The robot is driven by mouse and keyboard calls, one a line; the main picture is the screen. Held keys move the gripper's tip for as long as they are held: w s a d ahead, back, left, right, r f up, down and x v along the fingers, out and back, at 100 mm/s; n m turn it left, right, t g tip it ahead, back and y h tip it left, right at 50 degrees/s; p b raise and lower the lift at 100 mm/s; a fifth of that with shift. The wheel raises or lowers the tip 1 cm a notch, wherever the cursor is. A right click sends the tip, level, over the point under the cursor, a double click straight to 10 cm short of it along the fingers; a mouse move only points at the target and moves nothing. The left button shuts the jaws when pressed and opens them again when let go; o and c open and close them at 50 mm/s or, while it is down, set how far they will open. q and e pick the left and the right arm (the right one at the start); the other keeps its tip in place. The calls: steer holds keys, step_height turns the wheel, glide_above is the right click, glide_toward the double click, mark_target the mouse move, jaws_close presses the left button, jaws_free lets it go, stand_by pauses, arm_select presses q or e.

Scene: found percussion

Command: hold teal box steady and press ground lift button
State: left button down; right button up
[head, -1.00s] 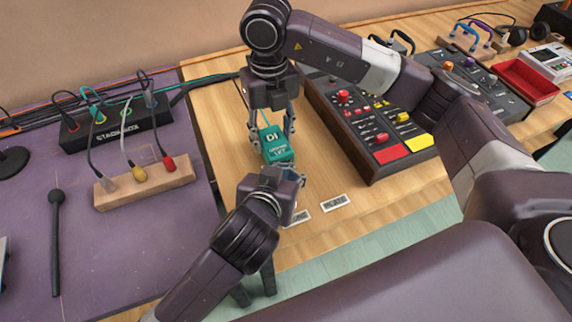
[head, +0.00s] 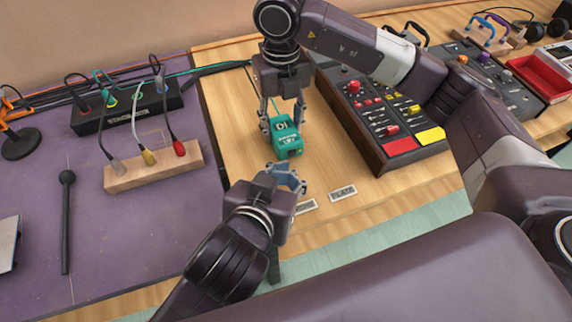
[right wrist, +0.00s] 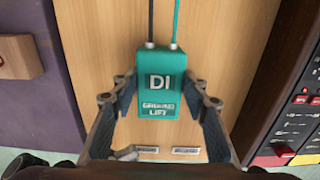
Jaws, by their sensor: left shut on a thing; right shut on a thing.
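A teal box (head: 288,147) marked DI stands on the wooden bench top. In the right wrist view the teal box (right wrist: 146,83) shows a GROUND LIFT label (right wrist: 158,109) on its lower part, and no separate button can be made out. My right gripper (head: 283,124) reaches down from behind and is shut on the box, one finger (right wrist: 119,92) at each side. My left gripper (head: 290,178) is in front of the box, with a small gap between them in the head view. It is shut, and nothing can be made out between its fingers.
A mixer with red and yellow pads (head: 399,145) stands right of the box. A wooden block with coloured plugs (head: 153,170) and a mallet (head: 67,225) lie on the purple mat (head: 110,240) at left. Cables run behind. A PLATE label (head: 343,193) lies near the front edge.

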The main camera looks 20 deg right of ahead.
steer(key=shift+d+f, duration=0.15)
arm_select(q)
steer(key=shift+w+d+f, duration=0.1)
arm_select(e)
steer(key=o, duration=1.5)
steer(key=shift+w, duration=0.1)
steer(key=shift+r, duration=0.2)
step_height(320, 180, up, 12)
steer(key=shift+f, duration=0.15)
